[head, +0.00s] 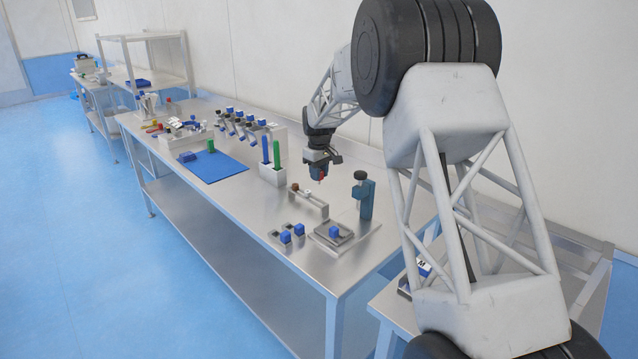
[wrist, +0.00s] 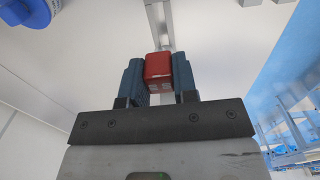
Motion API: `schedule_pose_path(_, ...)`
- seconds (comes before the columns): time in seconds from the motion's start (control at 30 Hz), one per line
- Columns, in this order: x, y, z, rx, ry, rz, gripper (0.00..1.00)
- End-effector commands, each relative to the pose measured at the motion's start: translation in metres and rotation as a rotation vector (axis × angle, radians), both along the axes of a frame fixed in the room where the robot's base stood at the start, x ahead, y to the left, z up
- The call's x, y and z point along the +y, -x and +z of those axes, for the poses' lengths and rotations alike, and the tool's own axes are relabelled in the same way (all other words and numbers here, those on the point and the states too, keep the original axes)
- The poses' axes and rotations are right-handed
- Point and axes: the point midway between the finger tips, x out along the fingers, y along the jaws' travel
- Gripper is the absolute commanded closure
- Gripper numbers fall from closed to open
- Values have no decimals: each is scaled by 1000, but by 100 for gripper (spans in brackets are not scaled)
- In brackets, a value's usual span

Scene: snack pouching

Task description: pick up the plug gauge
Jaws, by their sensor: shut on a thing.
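My gripper (head: 320,173) is above the right part of the steel bench. In the wrist view my gripper (wrist: 160,78) has its two dark blue fingers closed on the sides of a red, square-ended piece (wrist: 158,68), which I take to be the plug gauge. The red piece also shows small below the fingers in the head view (head: 322,178). It is clear of the bench top. The rest of its shape is hidden or too small to make out.
Below my gripper is a low grey stand (head: 312,203) with a brown knob at one end. A blue upright device (head: 363,198) stands to its right, and a white block (head: 272,175) with blue and green cylinders to its left. A blue mat (head: 222,172) lies further left.

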Motion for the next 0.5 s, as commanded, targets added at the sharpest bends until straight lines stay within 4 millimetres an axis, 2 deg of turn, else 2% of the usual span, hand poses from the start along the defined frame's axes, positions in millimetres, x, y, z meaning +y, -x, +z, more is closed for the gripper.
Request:
schedule_pose_path(0.17,0,0,10,1,1,0,96)
schedule_pose_path(0.5,0,0,11,0,0,0,96)
